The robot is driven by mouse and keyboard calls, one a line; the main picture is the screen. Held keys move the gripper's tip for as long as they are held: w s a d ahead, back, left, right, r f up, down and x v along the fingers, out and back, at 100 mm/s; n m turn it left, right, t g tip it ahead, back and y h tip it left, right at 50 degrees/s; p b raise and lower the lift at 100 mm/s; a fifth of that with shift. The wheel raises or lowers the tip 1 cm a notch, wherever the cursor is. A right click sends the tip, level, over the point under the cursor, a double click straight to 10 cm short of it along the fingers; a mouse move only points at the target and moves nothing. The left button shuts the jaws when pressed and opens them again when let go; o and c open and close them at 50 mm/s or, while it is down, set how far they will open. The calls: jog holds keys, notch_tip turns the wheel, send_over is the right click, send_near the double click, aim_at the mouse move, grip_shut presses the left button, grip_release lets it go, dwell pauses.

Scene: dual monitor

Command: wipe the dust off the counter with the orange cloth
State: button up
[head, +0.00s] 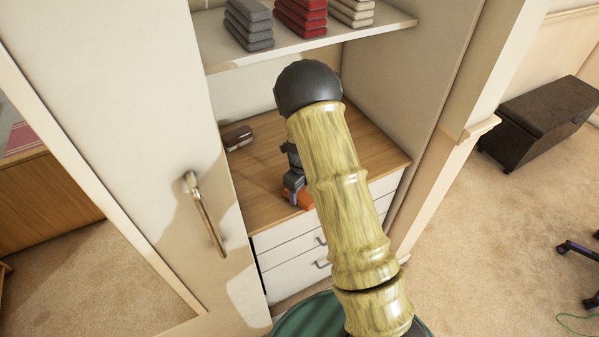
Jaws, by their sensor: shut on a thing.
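The wooden counter (262,190) is the top of a white drawer unit inside an alcove. The orange cloth (305,199) shows as a small patch at the counter's front edge, partly hidden by my arm. My gripper (294,195) is at the front of the counter, shut on the orange cloth, with its fingers partly hidden. The cloth appears to be at counter height; I cannot tell whether it is touching the surface. I cannot make out the dust clearly at this distance.
A dark brown object (238,137) lies at the counter's back left. A shelf (350,33) with folded grey, red and beige cloths hangs above. A white door with a metal handle (206,215) stands at left. A dark chest (545,120) is on the carpet at right.

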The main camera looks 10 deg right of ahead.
notch_tip(320, 180, up, 4)
jog(key=shift+d+f+p, duration=0.1)
jog(key=shift+d+p, duration=0.05)
jog(key=shift+p, duration=0.9)
jog(key=shift+w+r+p, duration=0.25)
jog(key=shift+r+p, duration=0.35)
jog(key=shift+r, duration=0.1)
jog(key=shift+s+a+r+p, duration=0.1)
jog(key=shift+r+p, duration=0.25)
jog(key=shift+r, duration=0.1)
jog(key=shift+s+a+r+p, duration=0.1)
jog(key=shift+r+p, duration=0.25)
jog(key=shift+r, duration=0.05)
jog(key=shift+d+r+p, duration=0.15)
jog(key=shift+r+p, duration=0.45)
jog(key=shift+r, duration=0.05)
